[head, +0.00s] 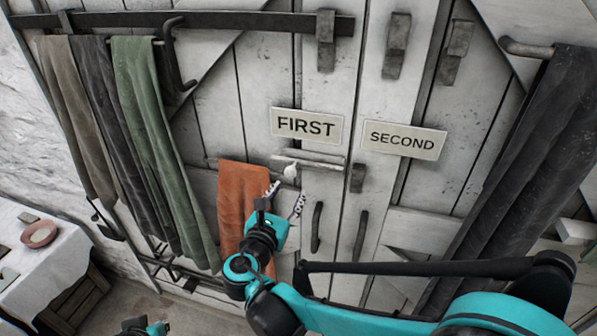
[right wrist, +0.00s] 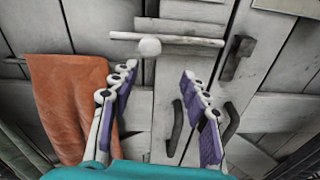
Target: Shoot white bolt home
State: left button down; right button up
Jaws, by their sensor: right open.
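The white bolt (head: 320,165) is a thin horizontal bar on the pale plank door, below the FIRST sign (head: 307,125). My left gripper (head: 145,328) shows only partly at the bottom edge.
An orange cloth (head: 236,200) hangs just left of the bolt. Two dark door handles (head: 316,228) are below it. The SECOND sign (head: 404,140) is right. Dark and green cloths (head: 150,130) hang left, a black cloth (head: 530,150) right. A white-covered table (head: 50,265) stands lower left.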

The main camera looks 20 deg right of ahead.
aim_at(289, 174)
jog(key=shift+n+t, duration=0.5)
jog(key=shift+n, duration=0.4)
jog(key=w+d, duration=0.1)
jog(key=w, duration=0.1)
jog(key=w+r, duration=0.1)
jog(key=w, duration=0.1)
jog(key=w+d, duration=0.1)
jog(key=w, duration=0.1)
jog(key=shift+w+d+r, duration=0.3)
jog(key=shift+d, duration=0.05)
grip_shut()
jog(key=s+d, duration=0.2)
jog(key=d, duration=0.1)
jog(key=s+d, duration=0.1)
jog(key=d, duration=0.1)
jog(key=shift+s+d, duration=0.25)
jog(key=shift+s, duration=0.1)
jog(key=shift+w+a, duration=0.1)
jog(key=shift+a, duration=0.1)
grip_release()
jog(key=shift+d, duration=0.25)
